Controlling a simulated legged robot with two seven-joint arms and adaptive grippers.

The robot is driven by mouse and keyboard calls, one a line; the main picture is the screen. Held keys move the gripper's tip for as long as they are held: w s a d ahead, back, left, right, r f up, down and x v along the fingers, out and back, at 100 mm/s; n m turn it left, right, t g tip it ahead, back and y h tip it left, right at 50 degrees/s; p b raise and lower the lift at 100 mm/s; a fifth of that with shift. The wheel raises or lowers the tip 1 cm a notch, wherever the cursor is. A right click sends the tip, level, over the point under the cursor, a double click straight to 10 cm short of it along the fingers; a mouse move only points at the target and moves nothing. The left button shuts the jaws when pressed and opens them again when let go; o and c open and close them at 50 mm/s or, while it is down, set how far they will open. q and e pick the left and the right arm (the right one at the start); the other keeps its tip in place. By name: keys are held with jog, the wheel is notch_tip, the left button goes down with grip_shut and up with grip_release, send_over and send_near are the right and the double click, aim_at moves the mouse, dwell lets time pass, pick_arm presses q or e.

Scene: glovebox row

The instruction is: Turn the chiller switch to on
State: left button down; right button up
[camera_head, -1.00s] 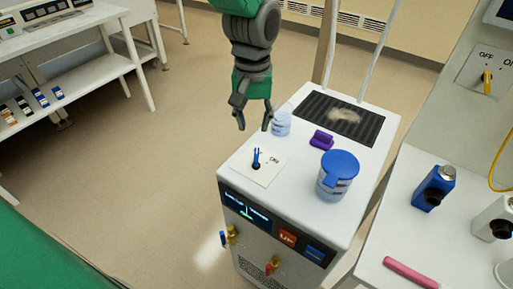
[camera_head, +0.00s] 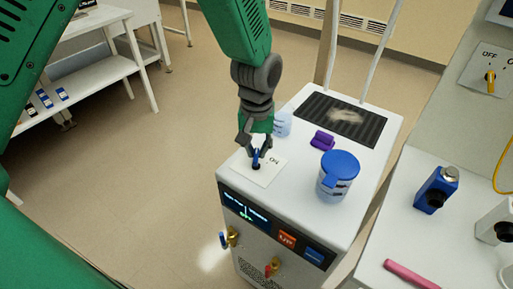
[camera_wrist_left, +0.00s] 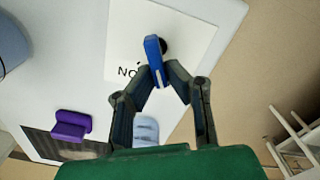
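The chiller switch is a blue lever (camera_head: 256,157) on a white square plate (camera_head: 268,173) on top of the chiller (camera_head: 300,205). The lever also shows in the left wrist view (camera_wrist_left: 154,52), with its dark round pivot beside it. The plate's ON label lies to the right of the lever in the head view; the lever does not point at it. My left gripper (camera_head: 256,150) is down over the plate. In the wrist view its fingertips (camera_wrist_left: 161,72) close in on both sides of the lever and appear to touch it. My right gripper is not in view.
On the chiller top stand a blue-lidded jar (camera_head: 338,174), a purple object (camera_head: 322,140), a pale blue cup-like item (camera_head: 283,124) and a dark grille (camera_head: 342,118). A bench (camera_head: 400,245) on the right holds a blue device (camera_head: 436,188). Open floor lies left.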

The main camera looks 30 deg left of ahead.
pick_arm(q)
jog(key=shift+d, duration=0.15)
jog(key=shift+r+m+p, duration=0.1)
jog(key=shift+m+p, duration=0.3)
jog(key=shift+p, duration=0.1)
jog(key=shift+r+m+p, duration=0.1)
jog(key=shift+m+p, duration=0.8)
jog(key=shift+p, duration=0.1)
jog(key=shift+d+m+p, duration=0.2)
jog(key=shift+m+p, duration=0.95)
jog(key=shift+m, duration=0.35)
jog(key=c, duration=1.6)
grip_release()
